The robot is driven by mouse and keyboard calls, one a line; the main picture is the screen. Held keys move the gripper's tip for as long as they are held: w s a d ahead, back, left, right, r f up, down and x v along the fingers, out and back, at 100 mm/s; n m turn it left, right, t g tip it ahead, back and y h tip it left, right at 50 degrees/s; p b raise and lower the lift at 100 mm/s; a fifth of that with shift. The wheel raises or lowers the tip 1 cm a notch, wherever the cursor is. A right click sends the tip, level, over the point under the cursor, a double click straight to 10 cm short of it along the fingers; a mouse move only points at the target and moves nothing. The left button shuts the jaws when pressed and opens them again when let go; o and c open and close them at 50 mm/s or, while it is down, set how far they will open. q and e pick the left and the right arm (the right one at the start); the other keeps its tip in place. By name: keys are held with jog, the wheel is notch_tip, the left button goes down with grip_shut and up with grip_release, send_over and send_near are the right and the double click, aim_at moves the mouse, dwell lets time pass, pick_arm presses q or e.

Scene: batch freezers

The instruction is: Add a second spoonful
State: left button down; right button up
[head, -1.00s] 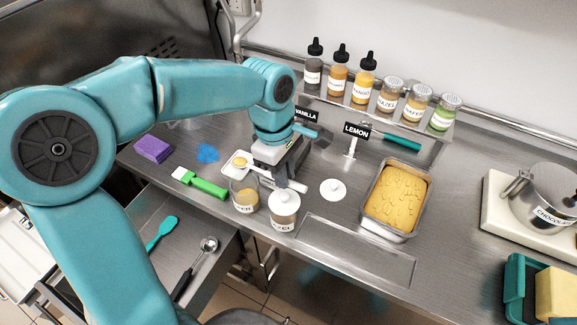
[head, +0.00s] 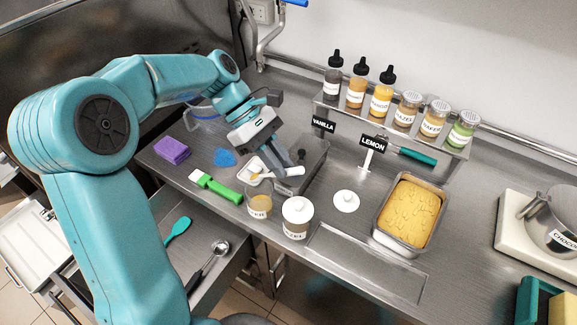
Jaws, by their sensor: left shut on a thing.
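My left gripper (head: 290,162) points down over the counter's left half and is shut on the white handle of a small spoon (head: 290,171). The spoon's bowl end points left, by a small white dish (head: 246,180) and above or behind an open glass jar (head: 259,205) of tan powder. I cannot tell whether the bowl holds powder. The jar's label is only partly readable. A second jar (head: 297,218), labelled "ZEL" as far as shows, has a white lid on. A loose white lid (head: 346,201) lies to the right. My right gripper is out of view.
A metal pan (head: 410,212) of yellow mix sits right, near the LEMON sign (head: 372,144). A bottle rack (head: 390,122) stands behind. The open drawer (head: 215,250) holds utensils.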

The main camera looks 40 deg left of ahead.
pick_arm(q)
jog(key=a+r+h+p, duration=0.2)
jog(key=shift+s+a+h+p, duration=0.15)
jog(key=shift+s+h+p, duration=0.05)
jog(key=shift+h+p, duration=0.15)
jog(key=a+h, duration=0.2)
jog(key=shift+w+a+f, duration=0.1)
jog(key=shift+a, duration=0.25)
jog(key=shift+a+r+h, duration=0.3)
jog(key=shift+a+h, duration=0.15)
jog(key=shift+h, duration=0.3)
